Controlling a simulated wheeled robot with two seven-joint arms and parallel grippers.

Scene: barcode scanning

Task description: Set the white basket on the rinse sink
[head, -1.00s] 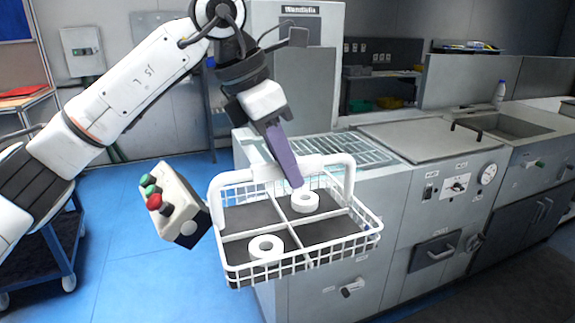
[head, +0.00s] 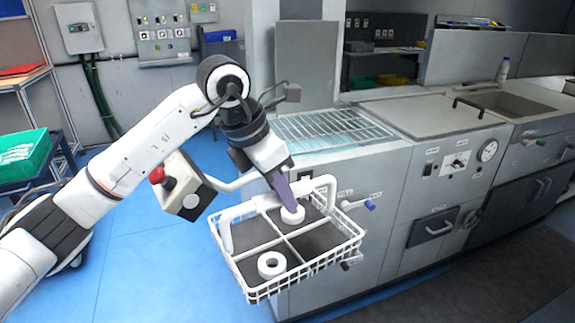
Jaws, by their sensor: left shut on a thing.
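The white wire basket (head: 240,275) hangs in the air in front of the grey machine counter, somewhat tilted. It has a dark floor, white dividers and a thick white handle. Two white rings lie inside: one ring (head: 271,265) in a near compartment and another ring (head: 292,214) farther back, partly hidden by my finger. My left gripper (head: 284,196) is shut on the basket's handle. A grate-covered basin (head: 325,128) is in the counter behind the basket.
A control box (head: 183,190) with a red button projects from the machine, close to my left arm. A flat lid (head: 425,113) covers the middle counter. The grate looks clear.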

